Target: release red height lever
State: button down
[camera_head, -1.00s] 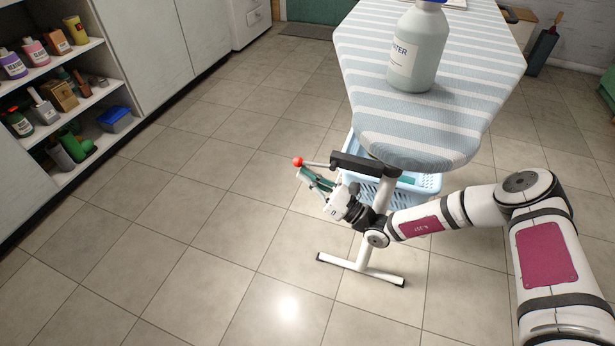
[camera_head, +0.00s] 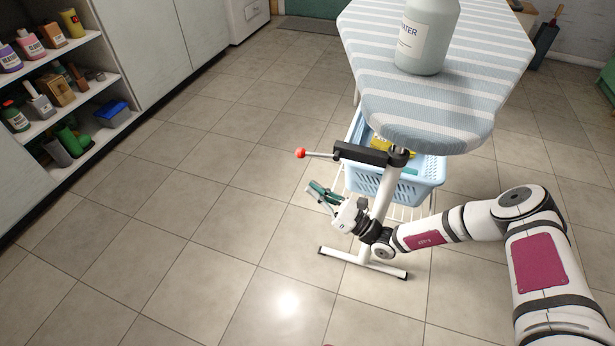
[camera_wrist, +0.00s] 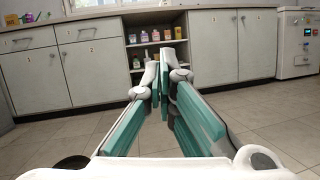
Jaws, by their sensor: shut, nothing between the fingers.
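The red ball-tipped height lever (camera_head: 300,153) sticks out to the left on a thin metal rod from a dark bracket (camera_head: 362,153) under the near end of the striped ironing board (camera_head: 440,110). My gripper (camera_head: 311,188) is below the red ball and slightly to its right, with a gap between them. Its green fingers are shut and empty. In the wrist view, my gripper (camera_wrist: 160,68) has its fingertips together, pointing at the cabinets. The lever does not show in the wrist view.
A bottle labelled water (camera_head: 428,40) stands on the board. A blue basket (camera_head: 370,182) sits below it. The white foot bar (camera_head: 362,264) of the stand is on the floor near my wrist. Shelves (camera_head: 75,85) stand at the left. The tiled floor left of the lever is clear.

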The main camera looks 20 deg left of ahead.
notch_tip(320, 180, down, 6)
jog(key=s+d, duration=0.1)
jog(key=d, duration=0.1)
jog(key=shift+s+d+r, duration=0.15)
jog(key=shift+d+r, duration=0.05)
jog(key=shift+d, duration=0.2)
